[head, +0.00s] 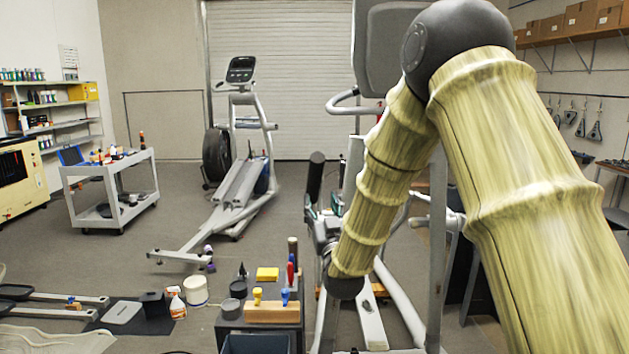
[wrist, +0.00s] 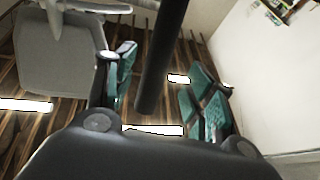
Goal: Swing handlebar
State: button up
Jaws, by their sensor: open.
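The elliptical's handlebar has a black grip (head: 315,175) standing upright in the head view, left of my forearm. In the wrist view the dark handlebar (wrist: 165,55) comes down from the top edge and its lower end shows between my fingers. My gripper (head: 323,207) is at the grip's lower part in the head view, partly hidden by my arm. In the wrist view my gripper (wrist: 161,75) is open, with one teal-padded finger on each side of the bar. Gaps show on both sides, and I see no contact. The elliptical's frame (head: 395,300) is largely behind my arm.
A grey workbench (head: 230,325) with tools and a yellow box stands left of the elliptical. A second elliptical (head: 240,180) and a white cart (head: 112,190) stand further back. Open floor (head: 100,260) lies between. The elliptical's console (head: 385,50) is behind my arm.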

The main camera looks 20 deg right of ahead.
aim_at(315, 186)
jog(key=p+x, duration=0.4)
jog(key=x, duration=0.5)
jog(key=shift+w, duration=0.35)
grip_shut()
